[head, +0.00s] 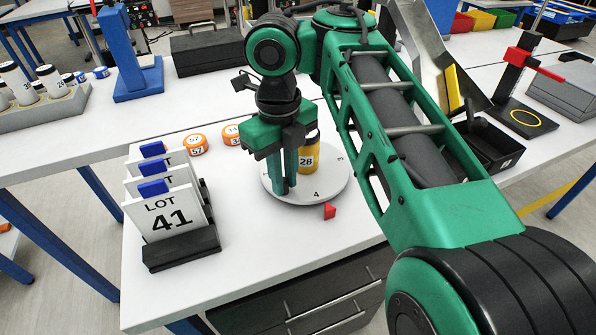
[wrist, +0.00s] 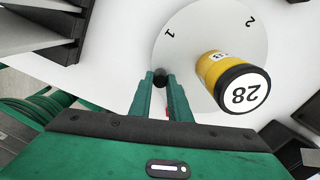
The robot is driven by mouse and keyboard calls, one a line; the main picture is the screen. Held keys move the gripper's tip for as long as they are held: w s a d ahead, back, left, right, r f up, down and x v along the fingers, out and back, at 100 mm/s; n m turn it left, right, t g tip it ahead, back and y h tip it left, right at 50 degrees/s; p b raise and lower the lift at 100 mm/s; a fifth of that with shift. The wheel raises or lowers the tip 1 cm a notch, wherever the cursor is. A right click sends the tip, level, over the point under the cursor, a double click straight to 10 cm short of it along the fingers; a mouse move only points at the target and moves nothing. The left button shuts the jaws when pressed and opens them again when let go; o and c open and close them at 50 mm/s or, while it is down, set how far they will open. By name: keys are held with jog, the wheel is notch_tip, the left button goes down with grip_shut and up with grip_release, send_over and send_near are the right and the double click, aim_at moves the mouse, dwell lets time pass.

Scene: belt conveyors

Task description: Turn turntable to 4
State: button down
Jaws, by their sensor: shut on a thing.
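The turntable (head: 335,185) is a round white disc with numbers around its rim. In the wrist view the disc (wrist: 200,35) shows 1 and 2. A yellow bottle (head: 307,160) with a black cap marked 28 stands on it, also in the wrist view (wrist: 225,75). My gripper (head: 281,188) is over the disc's left part, its fingers (wrist: 160,95) shut on a small dark knob (wrist: 159,73), mostly hidden.
A black rack (head: 182,248) of LOT 41 cards stands left of the disc. Orange tins (head: 195,145) lie behind it. A black bin (head: 488,140) and a stand with a red clamp (head: 520,60) are at right. The front table area is clear.

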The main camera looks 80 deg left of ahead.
jog(key=shift+w+r+n, duration=0.25)
jog(key=shift+w+n, duration=0.15)
jog(key=shift+w, duration=0.05)
jog(key=shift+w+d, duration=0.1)
jog(key=shift+d, duration=0.05)
dwell(0.3)
jog(key=c, duration=1.6)
grip_release()
jog(key=shift+c, duration=0.2)
jog(key=shift+f, duration=0.15)
notch_tip(320, 180, up, 11)
jog(key=shift+d, duration=0.15)
jog(key=shift+w+f, duration=0.1)
